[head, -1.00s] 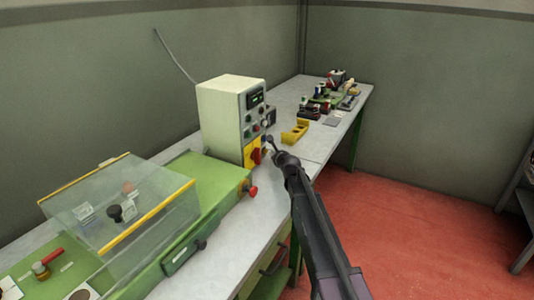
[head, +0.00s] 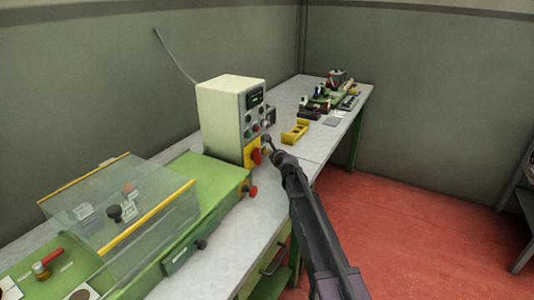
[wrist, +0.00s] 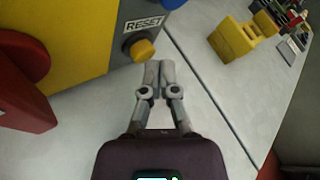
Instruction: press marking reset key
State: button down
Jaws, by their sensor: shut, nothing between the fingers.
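A yellow round key (wrist: 142,50) under a "RESET" label (wrist: 143,23) sits low on the control box's face in the wrist view. The control box (head: 224,110) is cream, with a display, several buttons and a yellow panel with a red knob (head: 255,156). My gripper (wrist: 152,66) is shut and empty. In the wrist picture its fingertips are just below and right of the yellow key; I cannot tell whether they touch it. In the head view my gripper (head: 268,142) is beside the box's front, and the key cannot be made out there.
A yellow holder (head: 296,131) stands on the grey bench (head: 281,172) beyond my gripper. A green machine (head: 208,184) with a clear cover (head: 125,205) is at the left. Green and black tools (head: 325,103) stand at the far end.

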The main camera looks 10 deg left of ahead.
jog(key=shift+w+a, duration=0.15)
jog(key=shift+a, duration=0.3)
dwell(0.7)
jog(key=shift+d, duration=0.1)
dwell(0.3)
jog(key=shift+s+d, duration=0.3)
jog(key=shift+d, duration=0.4)
jog(key=shift+d, duration=0.15)
jog(key=shift+s+d, duration=0.3)
jog(key=shift+d, duration=0.45)
jog(key=shift+s+d, duration=0.25)
jog(key=shift+d, duration=0.45)
jog(key=shift+s+d, duration=0.3)
jog(key=shift+d, duration=0.45)
jog(key=shift+r, duration=0.1)
